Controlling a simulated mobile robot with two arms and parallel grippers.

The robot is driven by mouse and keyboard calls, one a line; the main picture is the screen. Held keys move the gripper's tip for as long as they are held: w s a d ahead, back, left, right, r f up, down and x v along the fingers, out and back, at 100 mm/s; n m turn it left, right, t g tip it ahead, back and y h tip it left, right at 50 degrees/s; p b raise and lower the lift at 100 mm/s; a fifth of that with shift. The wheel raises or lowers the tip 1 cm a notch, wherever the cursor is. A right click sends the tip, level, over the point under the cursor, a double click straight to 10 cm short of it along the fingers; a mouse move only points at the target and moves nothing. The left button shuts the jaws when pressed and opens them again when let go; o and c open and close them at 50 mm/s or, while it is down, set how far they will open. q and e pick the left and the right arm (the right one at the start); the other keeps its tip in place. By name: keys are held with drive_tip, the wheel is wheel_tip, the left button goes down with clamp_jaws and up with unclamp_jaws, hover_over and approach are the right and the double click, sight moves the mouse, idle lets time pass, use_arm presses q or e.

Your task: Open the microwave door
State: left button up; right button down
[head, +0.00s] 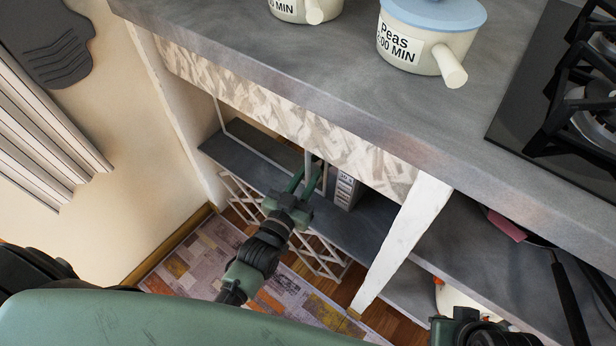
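The microwave stands in the shelf space under the counter, seen steeply from above. Its pale front panel with small markings (345,188) shows just right of my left gripper. The door is mostly hidden by the counter edge and my gripper, so I cannot tell its angle. My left gripper (308,176) reaches into this space, its two green fingers apart, close to a thin pale upright bar. I cannot tell whether they touch it. Part of my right arm shows at the bottom right; its fingers are not visible.
The grey countertop (330,45) overhangs the shelf (345,225). A white post (400,240) stands right of the microwave. A pot labelled Peas (415,45), another pot (290,8) and a stove (580,110) are on top. A patterned rug (195,260) lies below.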

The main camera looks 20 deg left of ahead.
use_arm(q)
drive_tip(key=shift+w, duration=0.1)
drive_tip(key=shift+c, duration=0.2)
clamp_jaws()
idle(1.2)
